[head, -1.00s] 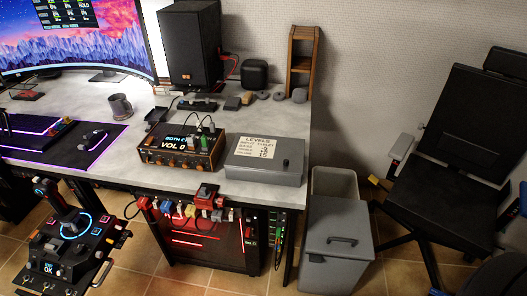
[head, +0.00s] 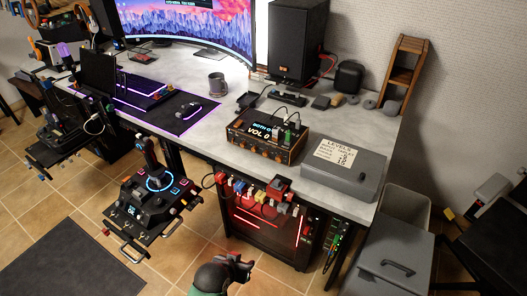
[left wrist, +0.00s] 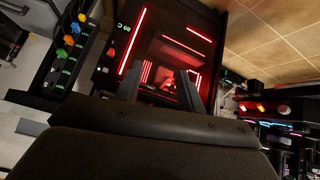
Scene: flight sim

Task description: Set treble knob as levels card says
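The amplifier box (head: 258,152) stands on the desk, black with orange-brown ends. Its display reads "VOL 0", with a partly hidden line above. Small knobs line its lower front; which is treble is too small to tell. The levels card (head: 335,151) lies on a grey box (head: 352,176) to its right. "LEVELS" and "INPUT TABLET" show; its numbers are hard to read. My left gripper (head: 236,263) is low, in front of the desk and well below the amplifier. In the left wrist view its two fingers (left wrist: 158,85) stand apart, empty. My right gripper is out of view.
A red-lit computer case (head: 268,232) stands under the desk, with coloured plugs (head: 262,197) along the desk edge above. A joystick panel (head: 152,200) juts out left. A grey bin (head: 395,262) is at right. Cables rise from the amplifier's top.

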